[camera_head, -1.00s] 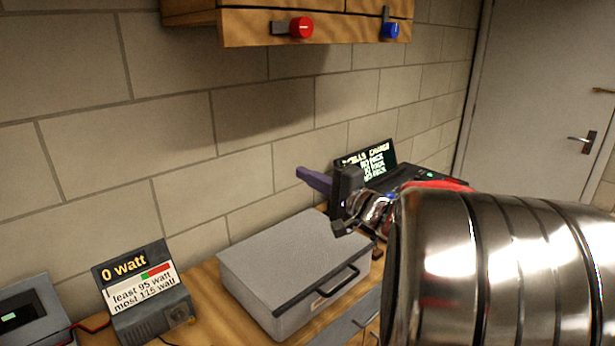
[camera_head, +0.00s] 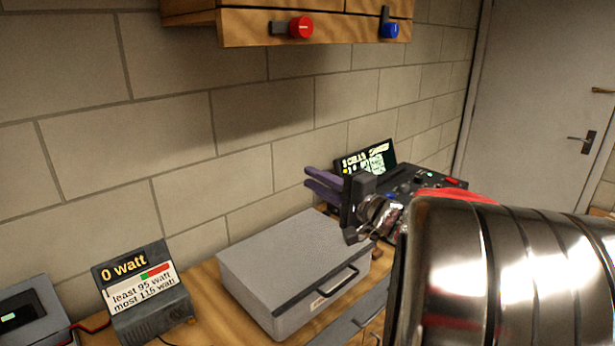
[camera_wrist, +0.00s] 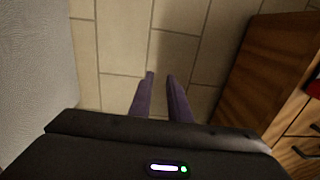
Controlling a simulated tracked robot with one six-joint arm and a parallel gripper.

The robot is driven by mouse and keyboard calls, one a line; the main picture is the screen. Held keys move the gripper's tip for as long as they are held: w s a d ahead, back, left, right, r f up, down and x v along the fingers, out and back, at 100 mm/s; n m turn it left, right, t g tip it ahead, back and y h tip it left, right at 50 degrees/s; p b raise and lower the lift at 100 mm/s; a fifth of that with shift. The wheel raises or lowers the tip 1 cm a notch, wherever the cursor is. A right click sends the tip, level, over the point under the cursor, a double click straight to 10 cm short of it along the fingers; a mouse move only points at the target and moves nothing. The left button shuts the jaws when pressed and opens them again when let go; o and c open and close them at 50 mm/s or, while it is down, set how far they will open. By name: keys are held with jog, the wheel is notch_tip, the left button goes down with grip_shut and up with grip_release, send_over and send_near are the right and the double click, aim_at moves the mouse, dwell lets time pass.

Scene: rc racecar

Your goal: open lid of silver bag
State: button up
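The silver bag (camera_head: 295,255) is a grey box-like case on the wooden worktop, with its lid closed and a black handle (camera_head: 335,288) on its front side. My gripper (camera_head: 312,180) is above and behind the case's right end in the head view, apart from it. Its two purple fingers show in the head view and in the wrist view (camera_wrist: 160,82). They are parted by a small gap with nothing between them. A grey surface fills the left edge of the wrist view; I cannot tell whether it is the case.
A watt meter (camera_head: 143,290) reading 0 watt stands left of the case. A charger with a screen (camera_head: 370,162) stands behind my gripper. A wooden cabinet (camera_head: 300,28) with a red knob and a blue knob hangs above. A brick wall is behind.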

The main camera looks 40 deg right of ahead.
jog(key=s+d, duration=0.1)
jog(key=s, duration=1)
jog(key=shift+d+f, duration=0.25)
jog(key=shift+f, duration=0.05)
jog(key=shift+w, duration=0.1)
jog(key=shift+c, duration=0.3)
jog(key=shift+s+d+f, duration=0.1)
jog(key=shift+s+d, duration=0.1)
jog(key=shift+d, duration=0.1)
jog(key=shift+c, duration=1.4)
jog(key=d+f, duration=0.1)
jog(key=s+d+f+m+h, duration=0.1)
jog(key=s+d+f+m, duration=0.1)
jog(key=f, duration=0.1)
jog(key=shift+s+d+f+g+h, duration=0.1)
jog(key=shift+s+d+g+h, duration=0.1)
jog(key=shift+g+h, duration=0.1)
grip_shut()
jog(key=s+f+m+g, duration=0.3)
jog(key=s+f+m, duration=0.1)
jog(key=f+m, duration=0.4)
jog(key=s+f+m+g, duration=0.3)
jog(key=f+m, duration=0.5)
jog(key=f, duration=0.3)
jog(key=shift+s+a, duration=0.15)
jog(key=shift+s, duration=0.55)
